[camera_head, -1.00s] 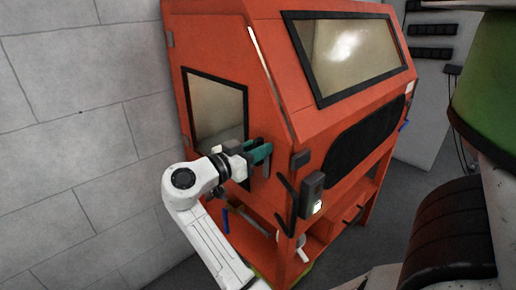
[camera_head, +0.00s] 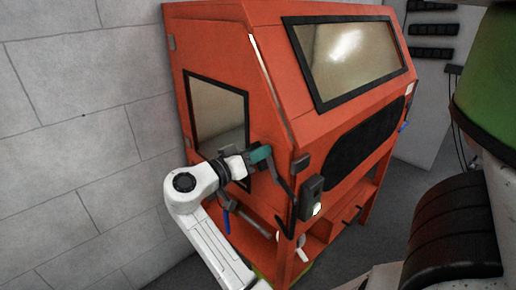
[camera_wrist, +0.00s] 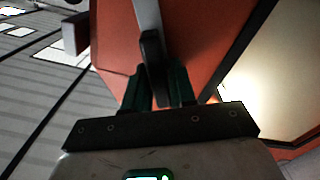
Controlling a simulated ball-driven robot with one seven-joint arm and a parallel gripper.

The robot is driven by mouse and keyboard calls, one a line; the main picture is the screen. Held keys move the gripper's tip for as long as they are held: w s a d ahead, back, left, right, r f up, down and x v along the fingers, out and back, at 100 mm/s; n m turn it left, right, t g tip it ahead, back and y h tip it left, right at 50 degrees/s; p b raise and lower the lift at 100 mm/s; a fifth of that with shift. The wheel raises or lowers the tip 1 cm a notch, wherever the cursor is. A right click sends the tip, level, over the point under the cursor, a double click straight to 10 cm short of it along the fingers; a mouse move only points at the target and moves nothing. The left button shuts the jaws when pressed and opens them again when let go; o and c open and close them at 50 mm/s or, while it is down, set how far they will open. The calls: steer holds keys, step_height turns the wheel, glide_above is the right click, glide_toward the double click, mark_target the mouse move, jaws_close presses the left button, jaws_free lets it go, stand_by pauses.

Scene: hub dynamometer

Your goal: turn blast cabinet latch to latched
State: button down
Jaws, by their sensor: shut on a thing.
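The orange blast cabinet (camera_head: 262,95) stands against the wall, with a framed window in its left side. The blast cabinet latch (camera_head: 281,181) is a dark grey lever on that side near the front corner, slanting down to the right from my gripper. My gripper (camera_head: 262,154), with teal fingers, is shut on the lever's upper end. In the wrist view, the latch's grey bar (camera_wrist: 150,50) runs down between my two dark green fingers (camera_wrist: 162,92). The fingers hide part of the held end.
A dark box with a lit spot (camera_head: 311,194) is on the cabinet's front corner, right of the latch. The open lower frame (camera_head: 285,255) has shelves below. A grey block wall (camera_head: 80,130) stands at left. A green rounded body (camera_head: 485,85) fills the right edge.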

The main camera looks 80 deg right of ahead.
steer(key=n+p, duration=0.2)
steer(key=n, duration=0.1)
steer(key=shift+w+r+n, duration=0.1)
steer(key=shift+w+n, duration=0.05)
steer(key=shift+n, duration=0.25)
steer(key=n+p, duration=0.3)
steer(key=shift+w+d+n, duration=0.1)
steer(key=shift+n, duration=0.2)
steer(key=n+p, duration=0.3)
steer(key=shift+f, duration=0.3)
steer(key=shift+f+n+p, duration=0.25)
steer(key=shift+n+p, duration=0.6)
steer(key=shift+n, duration=0.15)
steer(key=shift+f, duration=0.1)
steer(key=c, duration=0.9)
jaws_free()
steer(key=shift+w, duration=0.1)
